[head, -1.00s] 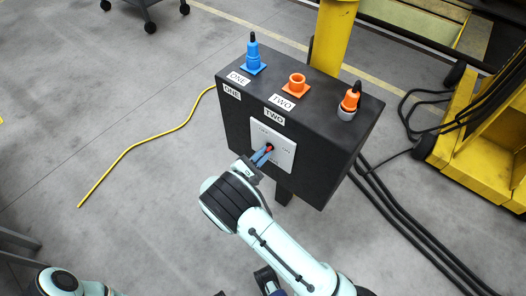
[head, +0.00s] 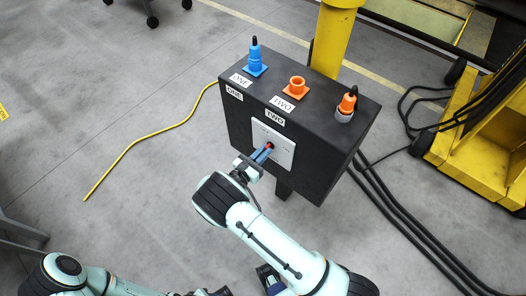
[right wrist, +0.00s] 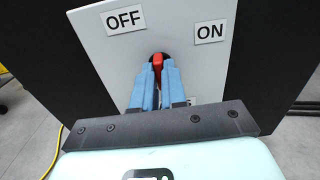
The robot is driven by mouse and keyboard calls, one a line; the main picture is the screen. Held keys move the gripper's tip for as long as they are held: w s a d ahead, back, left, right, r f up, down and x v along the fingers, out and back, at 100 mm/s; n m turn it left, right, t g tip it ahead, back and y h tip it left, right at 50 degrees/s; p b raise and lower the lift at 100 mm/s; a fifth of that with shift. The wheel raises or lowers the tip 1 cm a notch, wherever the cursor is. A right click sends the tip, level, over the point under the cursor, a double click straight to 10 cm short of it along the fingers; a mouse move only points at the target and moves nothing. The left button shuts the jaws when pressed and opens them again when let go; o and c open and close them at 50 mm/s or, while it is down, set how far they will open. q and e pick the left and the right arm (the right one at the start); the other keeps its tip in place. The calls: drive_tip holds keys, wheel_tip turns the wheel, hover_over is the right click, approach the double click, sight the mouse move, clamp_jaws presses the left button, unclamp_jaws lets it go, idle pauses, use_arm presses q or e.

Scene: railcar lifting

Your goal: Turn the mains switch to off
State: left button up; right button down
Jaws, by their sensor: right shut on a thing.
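The mains switch is a red handle (right wrist: 157,62) in a dark round hole on a pale plate (head: 285,156), on the front of a black box. In the right wrist view the plate bears an OFF label (right wrist: 125,19) at left and an ON label (right wrist: 210,30) at right. The handle stands nearly upright below and between them, a little nearer OFF. My right gripper (right wrist: 157,72) is shut on the handle with its blue fingers, which hide its sides; it also shows in the head view (head: 263,153). My left arm comes in at the lower left; its fingers cannot be made out.
Black cables (head: 410,235) run along the floor at right. Floor at left is mostly clear.

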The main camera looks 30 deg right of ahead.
idle(0.4)
drive_tip(key=c, duration=1.2)
unclamp_jaws()
drive_tip(key=shift+a, duration=0.15)
drive_tip(key=b+v, duration=0.1)
drive_tip(key=v, duration=1.2)
drive_tip(key=shift+s+a, duration=0.1)
drive_tip(key=shift+s, duration=0.05)
drive_tip(key=shift+f, duration=0.1)
